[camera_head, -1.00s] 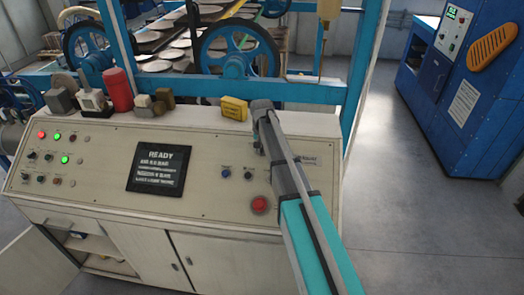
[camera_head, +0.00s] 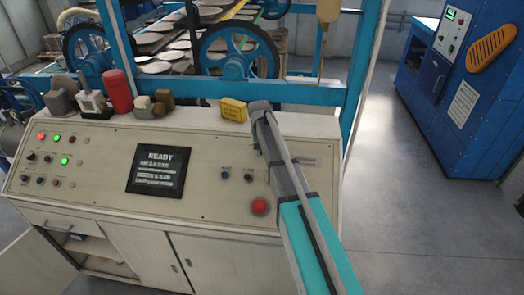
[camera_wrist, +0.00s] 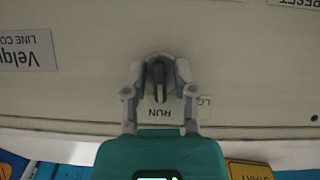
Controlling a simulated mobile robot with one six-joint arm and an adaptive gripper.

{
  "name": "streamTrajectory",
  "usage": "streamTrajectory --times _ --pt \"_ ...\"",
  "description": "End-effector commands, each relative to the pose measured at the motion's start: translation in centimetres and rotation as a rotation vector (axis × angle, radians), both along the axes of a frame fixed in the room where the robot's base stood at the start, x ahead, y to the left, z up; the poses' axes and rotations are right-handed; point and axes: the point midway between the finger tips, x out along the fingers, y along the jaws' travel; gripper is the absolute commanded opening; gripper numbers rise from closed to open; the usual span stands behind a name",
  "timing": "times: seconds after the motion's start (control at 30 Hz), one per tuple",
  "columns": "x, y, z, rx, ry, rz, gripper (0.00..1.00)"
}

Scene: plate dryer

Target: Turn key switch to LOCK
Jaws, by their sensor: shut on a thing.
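In the wrist view my gripper (camera_wrist: 159,66) is shut on the key switch (camera_wrist: 159,82), with one grey finger on each side of it. The key is dark and narrow. It stands nearly upright in the picture, in line with the upside-down RUN label (camera_wrist: 160,112). A second label (camera_wrist: 204,101), beginning "LO", is partly hidden by the right finger. In the head view my arm reaches over the right part of the beige control panel (camera_head: 100,175), and it hides the key and fingertips.
A red push button (camera_head: 259,206) and small knobs (camera_head: 225,175) sit left of my arm. A yellow block (camera_head: 234,110) stands on the panel's top ledge near my wrist. A blue frame post (camera_head: 358,80) rises behind. The floor to the right is clear.

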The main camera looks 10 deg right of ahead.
Motion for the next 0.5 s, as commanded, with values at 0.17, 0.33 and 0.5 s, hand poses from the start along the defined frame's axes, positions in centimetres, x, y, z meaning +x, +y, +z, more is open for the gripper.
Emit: streamTrajectory --times 0.17,0.33,0.5 --pt "0.02 0.01 -0.08 -0.048 0.015 0.084 0.0" --pt "-0.01 0.1 -0.12 -0.112 0.037 0.2 0.0" --pt "-0.04 0.07 -0.16 -0.188 0.062 0.336 0.0"
